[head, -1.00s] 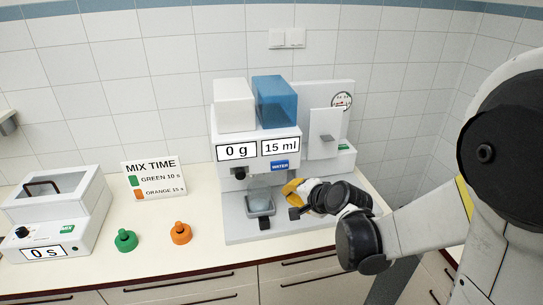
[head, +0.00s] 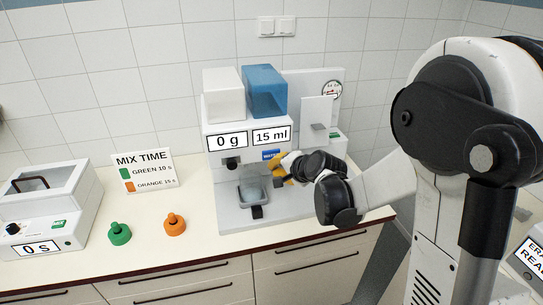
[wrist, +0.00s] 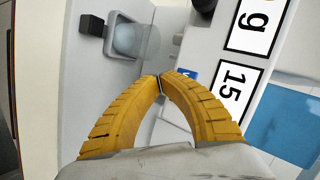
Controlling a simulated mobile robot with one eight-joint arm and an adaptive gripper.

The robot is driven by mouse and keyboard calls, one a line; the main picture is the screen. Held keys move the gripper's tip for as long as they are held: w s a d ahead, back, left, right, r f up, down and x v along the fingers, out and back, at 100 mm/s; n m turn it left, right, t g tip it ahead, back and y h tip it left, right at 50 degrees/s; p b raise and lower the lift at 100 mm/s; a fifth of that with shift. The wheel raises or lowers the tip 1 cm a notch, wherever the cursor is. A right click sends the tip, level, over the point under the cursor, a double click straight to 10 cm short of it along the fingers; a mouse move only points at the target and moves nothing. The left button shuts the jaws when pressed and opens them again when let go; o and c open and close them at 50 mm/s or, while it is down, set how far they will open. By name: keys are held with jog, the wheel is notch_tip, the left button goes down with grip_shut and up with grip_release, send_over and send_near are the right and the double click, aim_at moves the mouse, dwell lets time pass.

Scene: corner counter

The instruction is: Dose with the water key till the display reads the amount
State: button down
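The dosing machine (head: 225,185) stands on the counter against the wall. Its displays read "0 g" (head: 227,141) and "15 ml" (head: 271,135). The blue WATER key (head: 271,154) is just below the ml display; in the wrist view only a bit of blue (wrist: 190,70) shows past the fingers. A blue tank (head: 266,90) sits on top. A clear cup (head: 253,188) stands in the bay under the spouts. My gripper (wrist: 160,80) has its yellow fingertips together with nothing between them. It is right in front of the key; contact cannot be told.
A mixer with a "0 s" display (head: 37,247) stands at the left. A green knob-like piece (head: 119,233) and an orange one (head: 174,224) stand on the counter before the MIX TIME sign (head: 146,170). A lever box (head: 317,120) is right of the key.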

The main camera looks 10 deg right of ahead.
jog(key=shift+w, duration=1.05)
dwell(0.7)
jog(key=shift+w, duration=0.4)
jog(key=shift+w+b, duration=0.35)
jog(key=shift+w, duration=0.2)
dwell(0.5)
jog(key=shift+s, duration=1)
jog(key=s, duration=0.5)
dwell(0.4)
